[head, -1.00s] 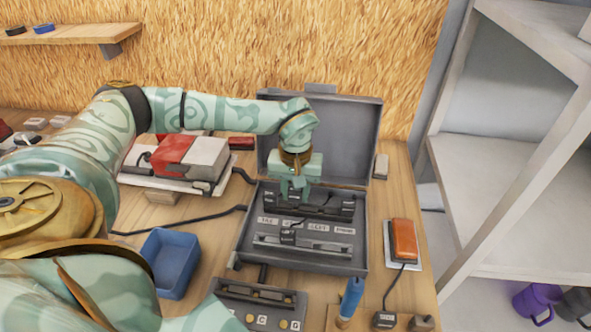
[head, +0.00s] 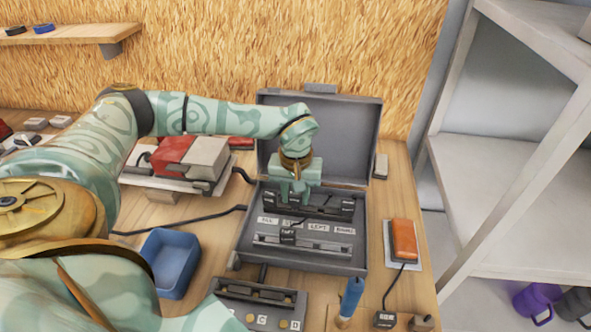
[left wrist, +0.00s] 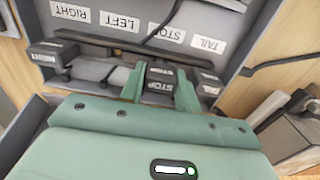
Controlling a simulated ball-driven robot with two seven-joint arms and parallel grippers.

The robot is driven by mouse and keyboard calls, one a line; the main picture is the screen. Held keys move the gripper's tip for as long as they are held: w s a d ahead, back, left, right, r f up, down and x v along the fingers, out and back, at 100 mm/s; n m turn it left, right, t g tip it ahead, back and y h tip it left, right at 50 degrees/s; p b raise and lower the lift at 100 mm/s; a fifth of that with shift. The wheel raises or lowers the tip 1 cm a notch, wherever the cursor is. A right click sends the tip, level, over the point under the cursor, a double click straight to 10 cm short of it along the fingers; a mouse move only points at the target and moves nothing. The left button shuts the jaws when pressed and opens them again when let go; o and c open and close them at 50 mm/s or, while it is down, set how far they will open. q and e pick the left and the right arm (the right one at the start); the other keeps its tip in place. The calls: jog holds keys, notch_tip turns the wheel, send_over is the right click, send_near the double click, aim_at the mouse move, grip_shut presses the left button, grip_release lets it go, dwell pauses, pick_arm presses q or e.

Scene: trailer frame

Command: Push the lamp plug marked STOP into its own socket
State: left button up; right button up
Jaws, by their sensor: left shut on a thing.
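My left gripper (left wrist: 160,88) is shut on the dark plug marked STOP (left wrist: 160,86), whose lettering shows between the fingers in the left wrist view. In the head view this gripper (head: 296,197) points down over the rear rack in the open grey case (head: 245,250). A row of white labels runs across the case; the STOP label (left wrist: 172,32) is partly crossed by a cable. Plugs marked RIGHT (left wrist: 48,55) and TAIL (left wrist: 208,88) sit on either side of the held plug. My right gripper is not in view.
A blue tray (head: 168,262) stands left of the case. An orange lamp (head: 403,240) lies to its right. A switch box (head: 262,304) and a blue-handled tool (head: 352,296) are in front. The raised lid (head: 345,125) stands behind the gripper.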

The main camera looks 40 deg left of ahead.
pick_arm(q)
jog(key=shift+f, duration=0.5)
jog(key=o, duration=1.4)
notch_tip(320, 180, up, 3)
jog(key=p, duration=0.2)
jog(key=shift+p, duration=0.4)
notch_tip(320, 180, up, 4)
jog(key=p, duration=0.4)
jog(key=shift+r, duration=0.1)
